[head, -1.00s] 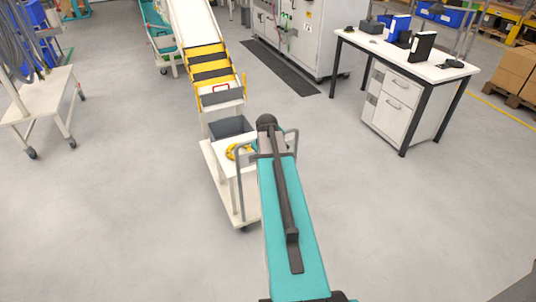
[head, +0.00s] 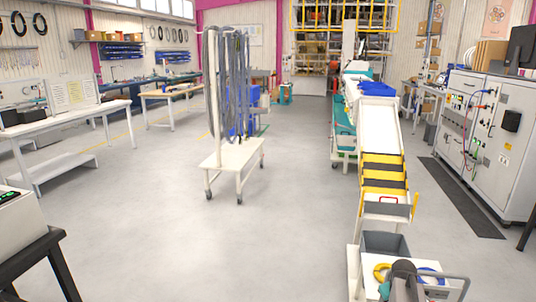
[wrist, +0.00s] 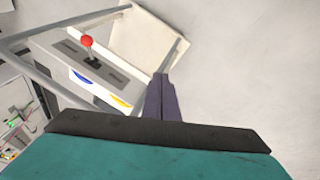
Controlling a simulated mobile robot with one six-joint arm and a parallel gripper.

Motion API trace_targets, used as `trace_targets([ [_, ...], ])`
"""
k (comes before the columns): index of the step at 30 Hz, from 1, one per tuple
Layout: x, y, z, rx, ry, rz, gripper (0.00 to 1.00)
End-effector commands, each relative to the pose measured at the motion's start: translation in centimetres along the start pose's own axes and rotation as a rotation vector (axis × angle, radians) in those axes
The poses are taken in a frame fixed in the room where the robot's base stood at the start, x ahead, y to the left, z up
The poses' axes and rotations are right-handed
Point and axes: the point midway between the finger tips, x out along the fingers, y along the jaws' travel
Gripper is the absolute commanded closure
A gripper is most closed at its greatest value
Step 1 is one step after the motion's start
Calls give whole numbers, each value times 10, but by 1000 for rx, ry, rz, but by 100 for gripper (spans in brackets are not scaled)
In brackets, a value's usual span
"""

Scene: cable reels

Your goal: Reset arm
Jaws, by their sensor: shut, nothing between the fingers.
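My gripper (wrist: 160,82) shows in the wrist view as dark fingers closed together with nothing between them. Behind them are a black edge and a teal part of my own arm. In the head view only a grey and teal piece of my arm shows at the bottom right; the fingers are out of sight there. In the head view the yellow coil (head: 381,272) and the blue coil (head: 431,274) lie on a white cart (head: 353,262), partly covered by my arm.
A white trolley hung with cables (head: 228,155) stands at the centre left. A grey cabinet (head: 490,150) stands at right. Open floor lies between the trolley and the cart.

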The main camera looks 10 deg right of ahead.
Motion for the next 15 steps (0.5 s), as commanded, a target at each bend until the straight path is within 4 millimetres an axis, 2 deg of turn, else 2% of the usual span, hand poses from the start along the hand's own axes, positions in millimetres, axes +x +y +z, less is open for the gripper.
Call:
trace_targets([
  [1, 10, -26, 2, -28, -13, -22, 100],
  [3, 22, -57, 6, -60, -30, -48, 100],
  [8, 46, -124, 22, -129, -74, -107, 100],
  [15, 71, -218, 65, -208, -158, -190, 100],
])
